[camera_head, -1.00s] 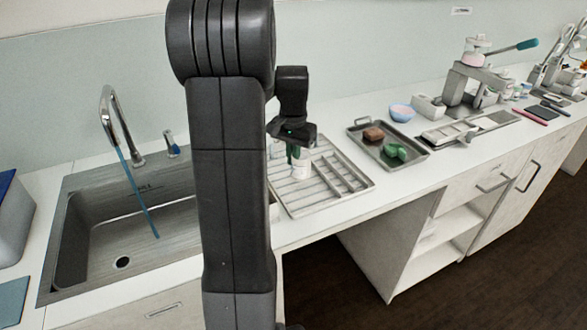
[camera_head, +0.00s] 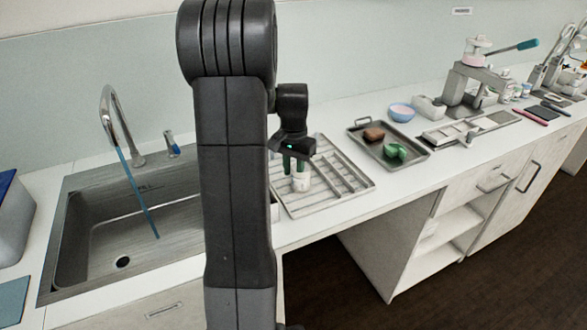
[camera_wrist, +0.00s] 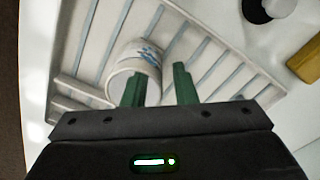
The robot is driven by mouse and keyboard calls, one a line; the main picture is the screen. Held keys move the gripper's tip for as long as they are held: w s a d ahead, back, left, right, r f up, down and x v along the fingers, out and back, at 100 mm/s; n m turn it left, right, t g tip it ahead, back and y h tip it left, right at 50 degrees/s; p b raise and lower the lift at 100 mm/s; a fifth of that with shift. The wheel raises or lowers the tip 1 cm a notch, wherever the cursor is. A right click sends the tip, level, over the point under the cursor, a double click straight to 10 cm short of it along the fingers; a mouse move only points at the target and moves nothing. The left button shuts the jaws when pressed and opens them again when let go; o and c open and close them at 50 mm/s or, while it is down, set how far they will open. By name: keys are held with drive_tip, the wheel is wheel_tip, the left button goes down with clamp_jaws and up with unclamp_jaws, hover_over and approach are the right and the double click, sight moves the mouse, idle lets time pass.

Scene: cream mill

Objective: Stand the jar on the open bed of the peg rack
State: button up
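In the wrist view my gripper (camera_wrist: 161,88) is open. Its left finger overlaps the jar and its right finger is beside it with a gap. The jar's underside is hidden.
The sink (camera_head: 90,262) is at left. My arm hides the rack's left side.

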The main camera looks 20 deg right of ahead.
wheel_tip(320, 180, up, 12)
drive_tip(key=shift+r, duration=0.15)
idle(0.4)
idle(1.3)
